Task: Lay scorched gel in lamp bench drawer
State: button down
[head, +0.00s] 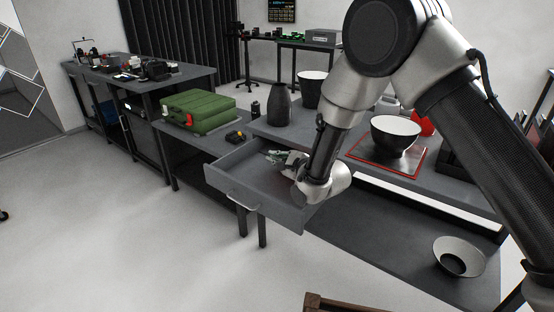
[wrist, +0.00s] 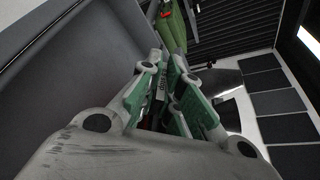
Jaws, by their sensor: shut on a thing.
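The grey drawer (head: 230,178) is pulled open from the lamp bench (head: 260,132), its handle facing front left. My gripper (head: 277,157) is at the drawer's opening, near its back side, with my arm coming in from the right. In the wrist view my gripper (wrist: 164,75) has its green-padded fingers close together on a thin dark piece (wrist: 160,88), apparently the scorched gel. Most of that piece is hidden between the fingers. I cannot tell whether it touches the drawer floor. A grey drawer wall (wrist: 70,70) fills the left of the wrist view.
A green case (head: 198,108) and a small yellow-black item (head: 236,136) are left of the drawer. A dark vase (head: 279,106) stands behind it. A bowl (head: 395,133) on a red-edged mat (head: 418,160) is to the right. The drawer interior looks bare.

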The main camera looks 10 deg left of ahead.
jog(key=shift+f, duration=0.25)
jog(key=c, duration=1.5)
grip_release()
jog(key=v, duration=1.2)
